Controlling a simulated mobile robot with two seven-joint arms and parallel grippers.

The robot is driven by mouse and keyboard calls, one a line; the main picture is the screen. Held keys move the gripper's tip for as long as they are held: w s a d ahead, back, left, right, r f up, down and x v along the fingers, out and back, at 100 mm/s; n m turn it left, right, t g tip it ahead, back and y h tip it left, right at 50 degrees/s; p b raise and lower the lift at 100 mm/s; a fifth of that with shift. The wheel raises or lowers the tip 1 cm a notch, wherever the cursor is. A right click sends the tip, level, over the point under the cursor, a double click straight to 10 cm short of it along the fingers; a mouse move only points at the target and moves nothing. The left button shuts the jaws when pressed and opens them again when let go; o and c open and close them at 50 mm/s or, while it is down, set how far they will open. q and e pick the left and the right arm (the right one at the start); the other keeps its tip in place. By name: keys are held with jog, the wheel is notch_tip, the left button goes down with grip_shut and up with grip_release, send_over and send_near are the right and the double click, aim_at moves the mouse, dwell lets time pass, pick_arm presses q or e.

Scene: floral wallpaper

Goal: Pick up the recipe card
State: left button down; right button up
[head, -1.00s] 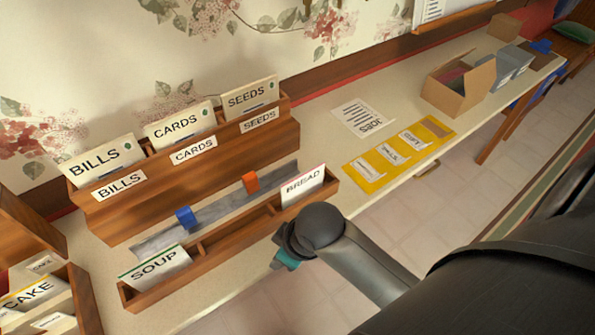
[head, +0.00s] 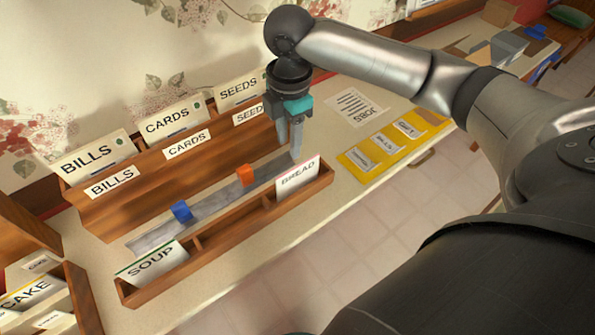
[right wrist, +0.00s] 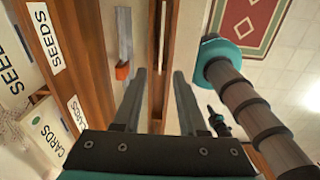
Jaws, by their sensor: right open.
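A white recipe card marked BREAD (head: 298,177) stands upright at the right end of the low wooden rack (head: 215,245). Another card marked SOUP (head: 152,262) stands at the rack's left end. My right gripper (head: 290,148) points down, open and empty, just behind and above the BREAD card. In the right wrist view its two fingers (right wrist: 159,74) are spread apart, with the low rack running between and beyond them. A thin pale edge in the rack there may be the BREAD card seen edge-on. My left gripper is not in view.
Behind stands a taller wooden rack (head: 140,203) with BILLS, CARDS and SEEDS cards. A grey strip with a blue block (head: 181,211) and an orange block (head: 245,176) lies between the racks. A yellow folder (head: 362,163) lies right. A CAKE card (head: 32,291) stands left.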

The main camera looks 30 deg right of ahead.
jog(key=d+r, duration=0.2)
jog(key=b, duration=0.2)
send_near(298, 174)
jog(key=f, duration=0.5)
jog(key=shift+w+a, duration=0.2)
jog(key=shift+a, duration=0.05)
jog(key=f, duration=0.1)
jog(key=f+b, duration=0.1)
jog(key=f, duration=0.3)
jog(key=shift+d+f+b, duration=0.2)
jog(key=shift+d+b, duration=0.05)
jog(key=shift+b, duration=0.05)
jog(key=shift+c, duration=0.3)
grip_shut()
